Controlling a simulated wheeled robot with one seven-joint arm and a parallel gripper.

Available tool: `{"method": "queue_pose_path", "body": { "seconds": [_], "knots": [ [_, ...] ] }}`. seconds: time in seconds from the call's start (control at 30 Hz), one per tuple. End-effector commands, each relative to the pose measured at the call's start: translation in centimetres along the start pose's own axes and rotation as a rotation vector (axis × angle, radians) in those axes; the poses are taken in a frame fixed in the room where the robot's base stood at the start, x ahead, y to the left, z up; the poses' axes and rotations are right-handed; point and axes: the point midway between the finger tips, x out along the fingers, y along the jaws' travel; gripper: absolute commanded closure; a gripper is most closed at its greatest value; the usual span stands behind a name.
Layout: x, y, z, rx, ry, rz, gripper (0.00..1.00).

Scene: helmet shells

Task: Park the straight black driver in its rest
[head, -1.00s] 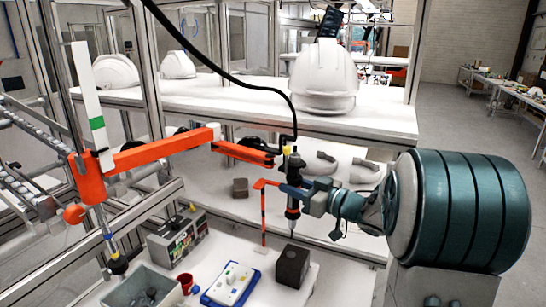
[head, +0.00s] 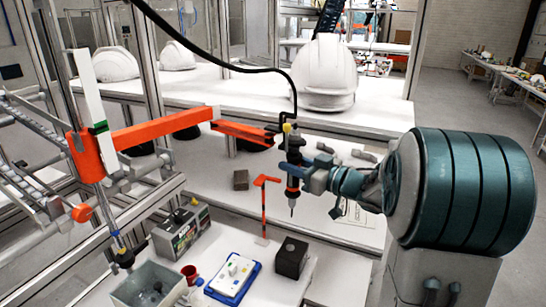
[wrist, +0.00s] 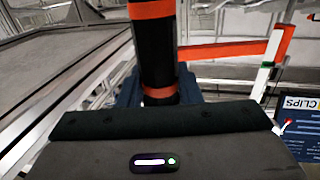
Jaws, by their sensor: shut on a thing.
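The straight black driver (head: 293,172), dark with orange bands, hangs nearly upright from an orange jointed arm (head: 165,133). My gripper (head: 300,178) is shut on its body from the right. The driver's thin tip points down, in the air above and behind a dark block (head: 290,259) with a round hole in its top. The block may be the rest; I cannot be sure. In the wrist view the driver (wrist: 153,50) stands between the dark gripper pads, its lower end hidden. A thin orange T-shaped stand (head: 265,208) is left of the driver.
A white and blue tray (head: 233,277), red cup (head: 189,272), grey bin (head: 150,285) and grey case (head: 181,232) stand on the bench. A black cable (head: 215,62) loops down to the driver. White helmets (head: 324,72) sit on the shelf behind.

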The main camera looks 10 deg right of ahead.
Motion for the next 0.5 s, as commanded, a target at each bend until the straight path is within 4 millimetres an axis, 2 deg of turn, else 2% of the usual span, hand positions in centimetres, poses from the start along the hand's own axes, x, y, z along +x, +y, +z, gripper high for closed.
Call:
{"method": "queue_pose_path", "body": {
  "seconds": [0.17, 0.5],
  "knots": [
    [0.6, -0.2, 0.1, 0.0, 0.001, -0.002, 1.0],
    [4.0, -1.4, 0.2, 0.0, 0.0, -0.002, 1.0]
  ]
}}
